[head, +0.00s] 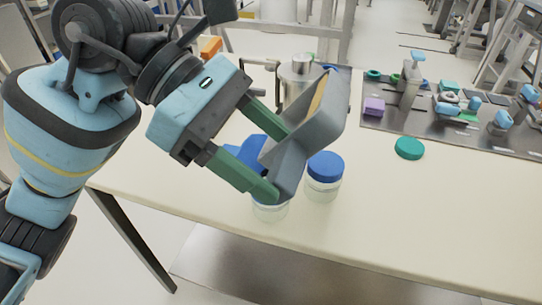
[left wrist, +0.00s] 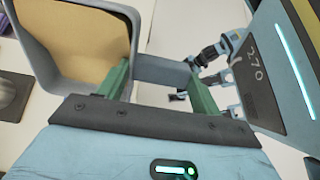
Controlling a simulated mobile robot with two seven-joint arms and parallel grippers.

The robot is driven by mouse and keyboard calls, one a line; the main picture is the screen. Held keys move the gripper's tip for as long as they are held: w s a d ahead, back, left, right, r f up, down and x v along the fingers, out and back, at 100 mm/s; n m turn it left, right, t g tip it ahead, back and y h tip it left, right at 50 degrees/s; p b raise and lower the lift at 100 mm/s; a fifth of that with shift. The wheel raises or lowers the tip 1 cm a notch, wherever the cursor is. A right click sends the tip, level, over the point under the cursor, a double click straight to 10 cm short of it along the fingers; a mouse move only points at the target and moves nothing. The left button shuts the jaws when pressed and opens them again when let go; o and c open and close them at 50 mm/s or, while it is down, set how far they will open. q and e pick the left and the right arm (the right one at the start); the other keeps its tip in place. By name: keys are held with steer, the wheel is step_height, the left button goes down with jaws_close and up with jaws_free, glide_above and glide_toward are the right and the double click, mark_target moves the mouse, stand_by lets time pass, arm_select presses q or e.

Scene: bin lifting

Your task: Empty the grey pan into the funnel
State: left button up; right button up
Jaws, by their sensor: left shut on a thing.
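My left gripper (head: 272,160) is shut on the grey pan (head: 322,122), one green finger on each side of its grip part. The pan is held tilted steeply above the table, and a tan surface shows inside it. In the left wrist view the pan (left wrist: 55,82) is at upper left with the tan surface in its hollow, beyond the gripper (left wrist: 158,78). A blue piece (head: 252,147), likely the funnel, shows behind the fingers, above a clear jar (head: 270,212). The pan and fingers hide much of it. I cannot tell whether pan and funnel touch. My right gripper is not seen.
A clear jar with a blue lid (head: 324,168) stands just right of the pan. A metal vessel (head: 297,72) is behind it. A teal disc (head: 409,148) and a grey board with several coloured parts (head: 375,122) lie at right. The front right of the table (head: 430,220) is clear.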

arm_select(q)
steer(key=shift+w+a+f+g+h+b, duration=0.15)
steer(key=shift+a+g+h+b, duration=0.15)
steer(key=shift+h+b, duration=0.45)
steer(key=shift+w+a+f+g+h+b, duration=0.1)
steer(key=shift+a+g+h+b, duration=0.2)
steer(key=shift+h+b, duration=0.4)
steer(key=shift+a+h+b, duration=0.15)
steer(key=shift+h+b, duration=0.1)
steer(key=shift+b, duration=0.1)
steer(key=shift+a, duration=0.1)
